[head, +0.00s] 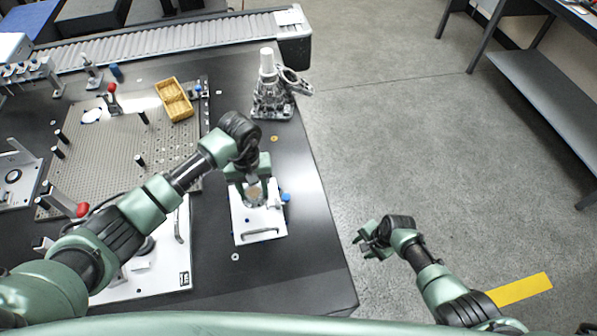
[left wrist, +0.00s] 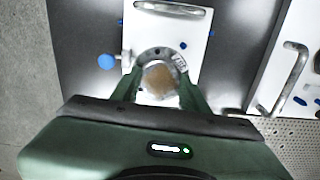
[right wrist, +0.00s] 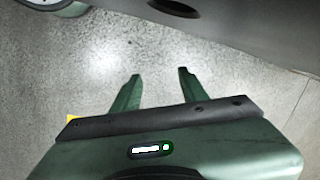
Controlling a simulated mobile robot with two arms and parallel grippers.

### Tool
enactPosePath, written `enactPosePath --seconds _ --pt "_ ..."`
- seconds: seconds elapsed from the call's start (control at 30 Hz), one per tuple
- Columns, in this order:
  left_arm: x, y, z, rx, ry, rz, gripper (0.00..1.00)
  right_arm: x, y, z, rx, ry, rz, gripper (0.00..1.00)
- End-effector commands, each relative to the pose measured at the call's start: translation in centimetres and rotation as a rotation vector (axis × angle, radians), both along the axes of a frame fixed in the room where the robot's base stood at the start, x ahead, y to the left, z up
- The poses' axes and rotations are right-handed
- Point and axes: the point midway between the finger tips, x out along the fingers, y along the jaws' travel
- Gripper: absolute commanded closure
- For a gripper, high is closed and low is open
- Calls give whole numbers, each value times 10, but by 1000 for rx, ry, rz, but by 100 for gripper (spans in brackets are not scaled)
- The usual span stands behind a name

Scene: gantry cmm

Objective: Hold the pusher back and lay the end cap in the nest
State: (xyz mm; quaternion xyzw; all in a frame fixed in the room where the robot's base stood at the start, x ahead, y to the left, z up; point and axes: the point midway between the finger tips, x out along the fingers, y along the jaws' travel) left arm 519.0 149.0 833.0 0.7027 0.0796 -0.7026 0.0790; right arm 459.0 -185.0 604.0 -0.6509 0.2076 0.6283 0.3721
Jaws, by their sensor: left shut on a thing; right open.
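My left gripper (head: 253,186) points down over the small white plate fixture (head: 245,228). In the left wrist view its fingers (left wrist: 161,80) are shut on a round grey part with a tan centre, apparently the end cap (left wrist: 158,82). A grey ring, apparently the nest (left wrist: 155,54), shows around and behind it; I cannot tell whether the cap touches it. A blue knob (head: 286,197), apparently the pusher's, sticks out at the fixture's side and also shows in the left wrist view (left wrist: 107,61). My right gripper (head: 370,241) is open and empty, beyond the table edge over the floor (right wrist: 158,76).
A larger white plate with a handle (head: 165,262) lies left of the fixture. Behind are a perforated plate (head: 110,160) with posts and clamps, a yellow bin (head: 174,98), and a silver stand (head: 270,95). A roller conveyor (head: 170,40) runs along the back. The table's right strip is mostly clear.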

Motion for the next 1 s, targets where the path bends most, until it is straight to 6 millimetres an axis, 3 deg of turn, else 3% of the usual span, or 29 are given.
enactPosePath --seconds 0.03,0.1,0.23,0.37,0.5,0.6,0.8,1.0 --pt "0 0 0 -1 -1 0 100 28 7 24 32 3 -56 56" --pt "0 0 0 -1 -1 0 100 54 19 54 79 31 -134 56" --pt "0 0 0 -1 -1 0 100 91 56 112 164 101 -248 56" --pt "0 0 0 -1 -1 0 100 106 110 166 224 192 -315 56" --pt "0 0 0 -1 -1 0 100 106 161 214 244 282 -350 56" --pt "0 0 0 -1 -1 0 100 102 187 239 243 329 -364 56" --pt "0 0 0 -1 -1 0 100 95 212 263 231 376 -380 56" --pt "0 0 0 -1 -1 0 100 91 221 242 227 385 -383 56"
